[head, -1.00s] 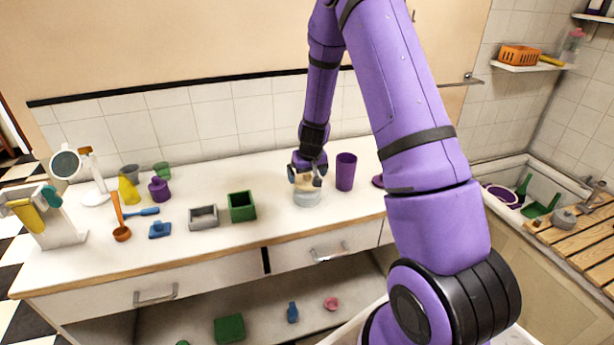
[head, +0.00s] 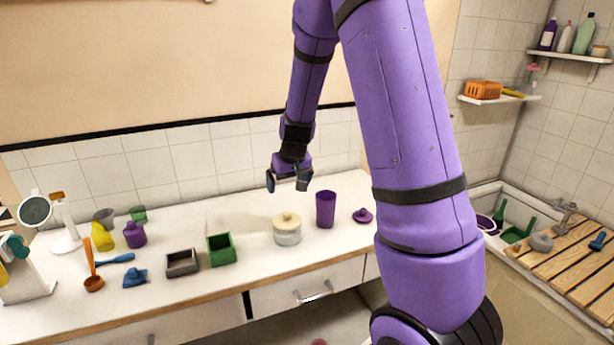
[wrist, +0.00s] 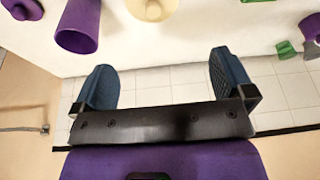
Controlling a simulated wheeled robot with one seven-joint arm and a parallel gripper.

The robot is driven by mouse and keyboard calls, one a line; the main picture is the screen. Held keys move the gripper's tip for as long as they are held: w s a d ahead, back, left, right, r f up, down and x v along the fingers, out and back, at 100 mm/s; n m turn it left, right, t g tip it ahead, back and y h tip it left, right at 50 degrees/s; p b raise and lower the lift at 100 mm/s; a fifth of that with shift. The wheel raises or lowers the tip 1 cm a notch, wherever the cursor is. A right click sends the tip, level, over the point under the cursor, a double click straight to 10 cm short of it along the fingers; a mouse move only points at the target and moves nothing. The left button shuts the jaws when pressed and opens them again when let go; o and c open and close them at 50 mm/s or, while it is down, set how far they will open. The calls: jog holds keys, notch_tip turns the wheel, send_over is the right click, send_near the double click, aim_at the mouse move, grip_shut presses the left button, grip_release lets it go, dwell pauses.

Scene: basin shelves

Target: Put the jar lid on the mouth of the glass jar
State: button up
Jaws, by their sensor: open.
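The glass jar (head: 288,237) stands upright on the white counter. The jar lid (head: 287,219), cream with a round knob, sits on the jar's mouth and looks level. The lid also shows at the top of the wrist view (wrist: 152,8), with most of the jar hidden beneath it. My gripper (head: 288,182) is raised above the counter, behind and above the jar, apart from it. In the wrist view its two blue fingers (wrist: 163,85) are wide apart with nothing between them.
A purple cup (head: 326,209) stands just right of the jar, and a purple lid (head: 362,215) lies further right. A green box (head: 221,249) and a grey box (head: 181,262) stand to the left. The white counter (head: 330,250) in front of the jar is clear.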

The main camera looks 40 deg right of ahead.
jog(key=s+a+r+y, duration=0.1)
jog(key=s+a+r, duration=0.5)
jog(key=r, duration=0.5)
jog(key=s+a+r, duration=0.2)
jog(key=s+r, duration=0.1)
jog(key=s, duration=0.5)
jog(key=s+a+r+n+t, duration=0.1)
jog(key=s+a+r, duration=0.2)
jog(key=s, duration=0.5)
jog(key=s+a+r+n, duration=0.1)
jog(key=s+r, duration=0.3)
jog(key=s, duration=0.4)
jog(key=shift+s+a+r+t+h, duration=0.2)
jog(key=shift+a+r+t+h, duration=0.15)
jog(key=shift+a, duration=0.45)
